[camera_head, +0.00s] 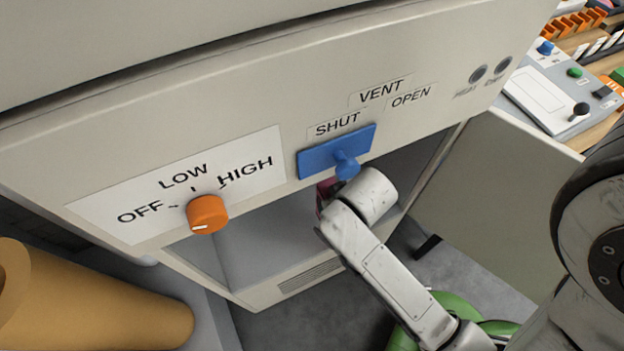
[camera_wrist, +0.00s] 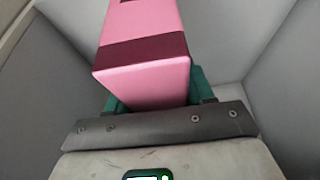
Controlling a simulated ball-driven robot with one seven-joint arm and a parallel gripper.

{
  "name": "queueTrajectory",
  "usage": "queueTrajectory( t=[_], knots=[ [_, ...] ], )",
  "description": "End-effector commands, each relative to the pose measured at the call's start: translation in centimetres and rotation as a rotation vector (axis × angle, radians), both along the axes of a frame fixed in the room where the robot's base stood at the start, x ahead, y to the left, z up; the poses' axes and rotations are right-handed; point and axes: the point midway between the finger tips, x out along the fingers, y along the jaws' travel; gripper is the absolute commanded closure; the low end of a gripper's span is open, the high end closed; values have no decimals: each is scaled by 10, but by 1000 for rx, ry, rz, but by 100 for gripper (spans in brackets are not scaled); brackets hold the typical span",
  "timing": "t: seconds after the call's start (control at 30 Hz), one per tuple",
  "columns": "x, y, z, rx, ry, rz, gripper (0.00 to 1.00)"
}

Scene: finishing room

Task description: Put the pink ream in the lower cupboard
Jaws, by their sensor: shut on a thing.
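The pink ream (camera_wrist: 145,50) is a pink block with a darker maroon band in the wrist view. My gripper (camera_wrist: 155,94) is shut on its near end, with a green finger on each side. In the head view only a small dark pink bit of the ream (camera_head: 325,197) shows beside my wrist. My gripper's fingers are hidden there. The lower cupboard (camera_head: 265,250) is open under the control panel, and my arm reaches into its opening. Grey walls surround the ream in the wrist view. Whether the ream touches the cupboard floor cannot be told.
The cupboard door (camera_head: 500,185) stands open at the right. Above the opening, the panel carries an orange knob (camera_head: 207,214) and a blue vent slider (camera_head: 337,152) close to my wrist. A tan roll (camera_head: 90,305) lies at lower left. A green object (camera_head: 455,305) is on the floor.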

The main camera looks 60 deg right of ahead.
Motion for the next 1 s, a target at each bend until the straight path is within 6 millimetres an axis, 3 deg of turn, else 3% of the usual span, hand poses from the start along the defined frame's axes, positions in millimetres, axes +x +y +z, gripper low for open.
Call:
queueTrajectory(
  t=[0.3, 0.63, 0.8, 1.0],
  knots=[
    [56, -38, 3, -4, -5, -1, 100],
    [99, -67, 3, -4, -4, 0, 100],
    [96, -65, -20, -1, 1, 1, 100],
    [96, -65, -31, -2, -2, 0, 100]
  ],
)
